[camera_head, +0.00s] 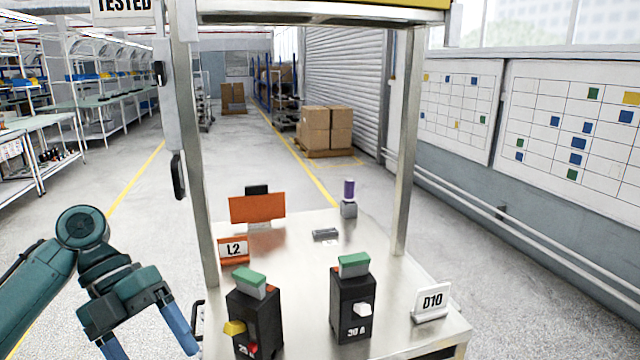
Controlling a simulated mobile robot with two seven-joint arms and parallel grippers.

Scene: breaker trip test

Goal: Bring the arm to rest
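My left gripper (148,340) hangs at the lower left, left of the metal bench (300,265). Its two blue fingers are spread apart with nothing seen between them, and their tips reach the bottom edge of the view. My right gripper is not in view. On the bench stand two black breaker blocks with green tops. The left breaker (266,318) has a yellow lever and a red part, and its label is partly readable. The right breaker (345,310) has a white lever and reads 30 A.
An orange L2 sign (233,250), an orange panel (257,208), a small grey block (325,234), a purple-topped piece (349,190) and a white D10 sign (432,302) stand on the bench. Metal posts (193,150) rise from it. Floor left of the bench is clear.

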